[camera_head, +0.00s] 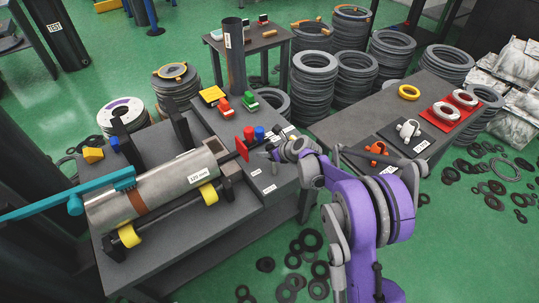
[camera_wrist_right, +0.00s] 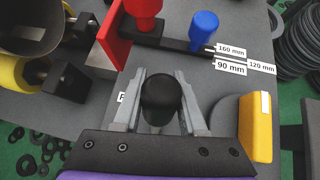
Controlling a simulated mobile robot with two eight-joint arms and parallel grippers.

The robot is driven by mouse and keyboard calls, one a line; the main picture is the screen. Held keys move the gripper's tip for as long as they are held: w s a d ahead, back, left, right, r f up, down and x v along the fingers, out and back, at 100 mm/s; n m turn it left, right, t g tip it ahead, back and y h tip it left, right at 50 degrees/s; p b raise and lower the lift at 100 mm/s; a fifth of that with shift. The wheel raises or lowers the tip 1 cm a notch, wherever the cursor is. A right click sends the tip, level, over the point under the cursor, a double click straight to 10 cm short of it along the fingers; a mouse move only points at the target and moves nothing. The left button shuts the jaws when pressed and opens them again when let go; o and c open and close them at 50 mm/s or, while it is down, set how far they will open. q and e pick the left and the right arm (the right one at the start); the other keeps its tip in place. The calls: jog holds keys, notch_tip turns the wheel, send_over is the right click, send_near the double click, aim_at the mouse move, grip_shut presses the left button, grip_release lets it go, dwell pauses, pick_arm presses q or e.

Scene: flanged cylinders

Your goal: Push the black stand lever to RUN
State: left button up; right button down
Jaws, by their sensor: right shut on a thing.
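In the right wrist view the black rounded lever knob (camera_wrist_right: 160,97) sits between the two grey fingers of my right gripper (camera_wrist_right: 157,112), which is shut on it. A small white label starting with R (camera_wrist_right: 122,97) shows to the left of the fingers, partly hidden. In the head view my right gripper (camera_head: 285,150) is at the right end of the grey stand table (camera_head: 225,240); the lever is largely hidden by it. A metal cylinder (camera_head: 175,172) marked 120 mm lies on the stand's yellow rollers (camera_head: 207,193). My left gripper is not in view.
A red plate (camera_wrist_right: 115,30), a red knob (camera_wrist_right: 145,12) and a blue knob (camera_wrist_right: 204,27) stand just beyond the fingers. A yellow block (camera_wrist_right: 257,125) is close on the right. A teal strap wrench (camera_head: 100,187) rests on the cylinder. Black rings lie on the green floor.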

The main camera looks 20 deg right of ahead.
aim_at(273, 147)
jog(key=shift+w+a+f+g+b, duration=0.15)
jog(key=shift+w+f+g+b, duration=0.1)
jog(key=shift+w+g, duration=0.2)
jog(key=shift+w+a+f+g+b, duration=0.1)
jog(key=shift+w+f+g, duration=0.2)
jog(key=shift+g, duration=0.25)
jog(key=shift+c, duration=2.3)
grip_release()
jog(key=shift+r, duration=0.1)
jog(key=p+v, duration=0.2)
jog(key=v, duration=0.8)
jog(key=shift+s+r, duration=0.2)
jog(key=shift+r, duration=0.15)
